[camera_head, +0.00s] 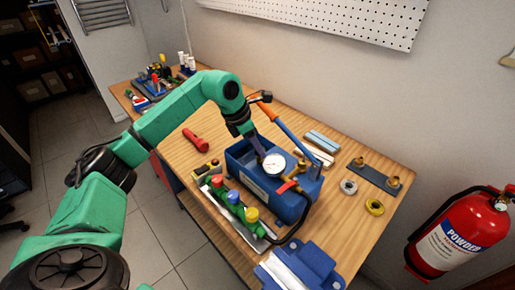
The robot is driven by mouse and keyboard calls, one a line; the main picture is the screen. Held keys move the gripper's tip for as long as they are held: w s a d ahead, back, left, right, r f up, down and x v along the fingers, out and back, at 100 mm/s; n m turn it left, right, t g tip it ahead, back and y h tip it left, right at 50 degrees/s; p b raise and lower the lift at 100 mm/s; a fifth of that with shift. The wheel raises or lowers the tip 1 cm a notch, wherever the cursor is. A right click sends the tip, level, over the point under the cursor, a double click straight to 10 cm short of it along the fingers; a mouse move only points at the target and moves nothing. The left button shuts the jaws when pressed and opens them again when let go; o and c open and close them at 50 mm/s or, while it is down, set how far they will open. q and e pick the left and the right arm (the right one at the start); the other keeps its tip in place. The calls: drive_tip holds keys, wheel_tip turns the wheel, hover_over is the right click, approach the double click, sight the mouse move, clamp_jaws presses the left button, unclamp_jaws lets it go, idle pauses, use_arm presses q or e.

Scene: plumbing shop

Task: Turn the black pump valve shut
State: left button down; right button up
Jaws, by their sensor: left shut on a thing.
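My left gripper (259,152) reaches down from the left arm to the pump, just behind and left of the gauge. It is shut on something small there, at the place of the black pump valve. The valve itself is hidden by the fingers and gauge, so its angle cannot be told. My right gripper is not in view.
A manifold with coloured knobs (235,198) stands in front. A red flashlight (196,140) lies left, a blue vise (312,265) at the near edge. A fire extinguisher (459,235) hangs right.

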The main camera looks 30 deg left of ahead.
use_arm(q)
drive_tip(key=m, duration=0.2)
drive_tip(key=m+g+h, duration=0.1)
drive_tip(key=m, duration=0.1)
drive_tip(key=shift+w+a+r+m, duration=0.1)
drive_tip(key=shift+w+m, duration=0.1)
drive_tip(key=shift+m, duration=0.1)
drive_tip(key=m+g, duration=0.1)
drive_tip(key=m, duration=0.1)
drive_tip(key=m+g, duration=0.1)
drive_tip(key=m, duration=0.1)
drive_tip(key=shift+w+m+h+p, duration=0.15)
drive_tip(key=shift+m+h+p, duration=0.25)
drive_tip(key=c, duration=0.8)
unclamp_jaws()
